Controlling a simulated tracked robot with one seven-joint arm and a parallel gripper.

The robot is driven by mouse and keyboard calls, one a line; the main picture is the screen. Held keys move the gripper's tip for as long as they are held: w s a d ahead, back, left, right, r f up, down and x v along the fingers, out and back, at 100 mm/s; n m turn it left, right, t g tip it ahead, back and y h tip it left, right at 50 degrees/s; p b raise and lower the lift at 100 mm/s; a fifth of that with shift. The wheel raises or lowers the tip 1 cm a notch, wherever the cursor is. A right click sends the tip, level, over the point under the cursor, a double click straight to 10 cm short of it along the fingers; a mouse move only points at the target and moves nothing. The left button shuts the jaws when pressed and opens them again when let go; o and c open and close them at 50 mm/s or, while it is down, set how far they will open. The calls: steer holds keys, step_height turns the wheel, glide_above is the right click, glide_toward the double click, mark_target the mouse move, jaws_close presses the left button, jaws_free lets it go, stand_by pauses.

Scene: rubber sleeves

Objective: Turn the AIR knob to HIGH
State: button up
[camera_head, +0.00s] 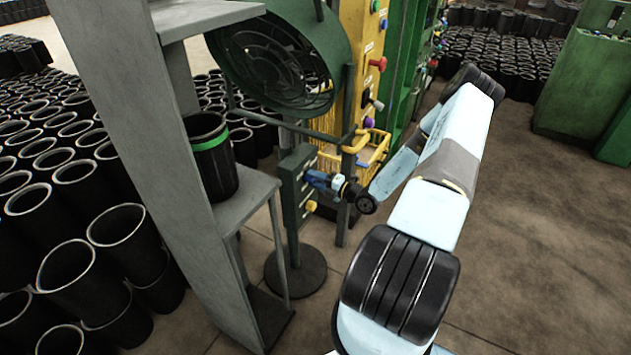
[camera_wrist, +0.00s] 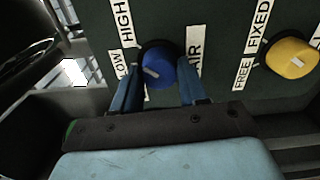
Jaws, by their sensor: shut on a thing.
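The AIR knob is a round blue knob (camera_wrist: 158,66) on a dark green panel (camera_wrist: 225,80). It sits between the two blue fingers of my gripper (camera_wrist: 161,80), which is shut on it. The knob's white mark (camera_wrist: 152,72) lies toward its left side, nearer the LOW label (camera_wrist: 118,63) than the HIGH label (camera_wrist: 126,22). The AIR label (camera_wrist: 195,45) is on its right. In the head view my gripper (camera_head: 318,180) reaches the front of the green control box (camera_head: 298,188); the blue knob there is hidden or too small to tell.
A yellow knob (camera_wrist: 291,57) with FREE and FIXED labels is to the right in the wrist view. A large fan (camera_head: 270,60) stands behind the box. A grey shelf (camera_head: 245,195) with a black sleeve (camera_head: 212,165) stands left. A yellow basket (camera_head: 370,155) is close behind my gripper.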

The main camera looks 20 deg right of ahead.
steer(key=shift+d+f+m, duration=0.2)
steer(key=shift+d+m, duration=0.05)
steer(key=shift+m, duration=0.35)
steer(key=o, duration=1.1)
steer(key=shift+a+r, duration=0.1)
steer(key=shift+c, duration=0.2)
steer(key=shift+s, duration=0.1)
steer(key=v, duration=1.3)
steer(key=shift+s, duration=0.25)
